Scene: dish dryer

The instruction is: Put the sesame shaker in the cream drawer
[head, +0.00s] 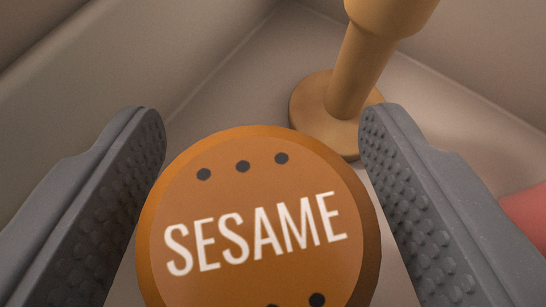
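The sesame shaker (255,225) shows from above as a round orange-brown lid with white "SESAME" lettering and dark dots. It fills the lower middle of the view and is cut off at the bottom edge. My gripper (262,132) has its two grey, bumpy fingers wide apart, one on each side of the lid. Both pads show largely uncovered, and the lid's rim is very close to their lower edges. I cannot tell whether they touch. The shaker's body is hidden under the lid. A cream-beige compartment (225,70) with walls lies below; I cannot tell whether it is the cream drawer.
A tan, wooden-looking object with a round base and a narrow stem (360,70) stands in the compartment beyond the lid, close to my right fingertip. Part of a red thing (528,215) shows at the right edge. Bare floor lies to the upper left of the stemmed object.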

